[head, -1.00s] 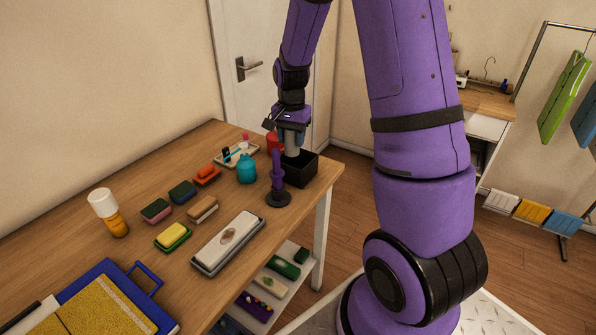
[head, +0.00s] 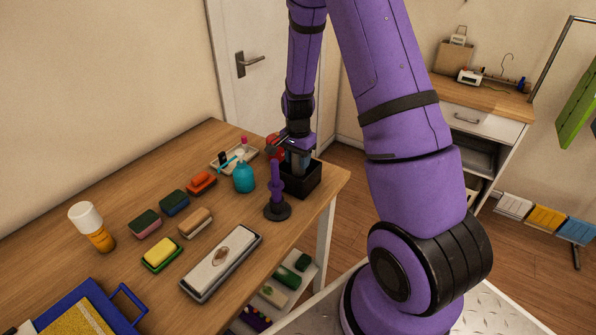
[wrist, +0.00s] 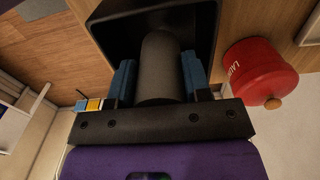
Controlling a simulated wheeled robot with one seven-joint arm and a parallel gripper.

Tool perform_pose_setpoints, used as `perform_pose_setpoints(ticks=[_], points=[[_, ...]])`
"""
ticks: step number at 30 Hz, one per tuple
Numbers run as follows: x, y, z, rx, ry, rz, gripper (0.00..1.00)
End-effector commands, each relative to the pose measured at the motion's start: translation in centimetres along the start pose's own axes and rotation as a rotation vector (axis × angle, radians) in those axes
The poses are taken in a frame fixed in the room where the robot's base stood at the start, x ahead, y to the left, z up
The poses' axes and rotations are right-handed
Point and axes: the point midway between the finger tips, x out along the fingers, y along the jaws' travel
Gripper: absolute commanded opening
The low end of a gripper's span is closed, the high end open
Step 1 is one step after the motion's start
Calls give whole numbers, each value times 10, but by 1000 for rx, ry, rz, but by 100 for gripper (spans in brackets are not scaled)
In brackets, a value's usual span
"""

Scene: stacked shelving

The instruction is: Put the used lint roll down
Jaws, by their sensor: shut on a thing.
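My gripper (wrist: 158,85) is shut on the used lint roll (wrist: 160,65), a dark grey cylinder between the blue finger pads in the wrist view. The roll's far end is inside the mouth of a black square bin (wrist: 205,20). In the head view my gripper (head: 299,160) is right above the black bin (head: 302,180) at the table's far right corner. The roll is mostly hidden there by my fingers and the bin wall. I cannot tell whether the roll touches the bin floor.
A purple upright holder (head: 277,190) stands just left of the bin. A red lidded pot (wrist: 260,72) is beside the bin. A teal bottle (head: 244,178), a small tray (head: 238,160) and several brushes and sponges are further left. The table edge is close on the right.

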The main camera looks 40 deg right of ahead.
Motion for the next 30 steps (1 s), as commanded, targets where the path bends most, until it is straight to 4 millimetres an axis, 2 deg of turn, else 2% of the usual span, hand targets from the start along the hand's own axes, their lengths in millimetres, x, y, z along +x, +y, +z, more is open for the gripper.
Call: perform_pose_setpoints(ticks=[5,13,25,26,28,30], points=[[11,0,0,-1,-1,1,22],[44,0,0,-2,-1,1,22],[48,0,0,-1,0,0,22],[48,0,0,-1,0,0,51],[48,0,0,-1,0,-1,67],[48,0,0,-1,0,0,70]])
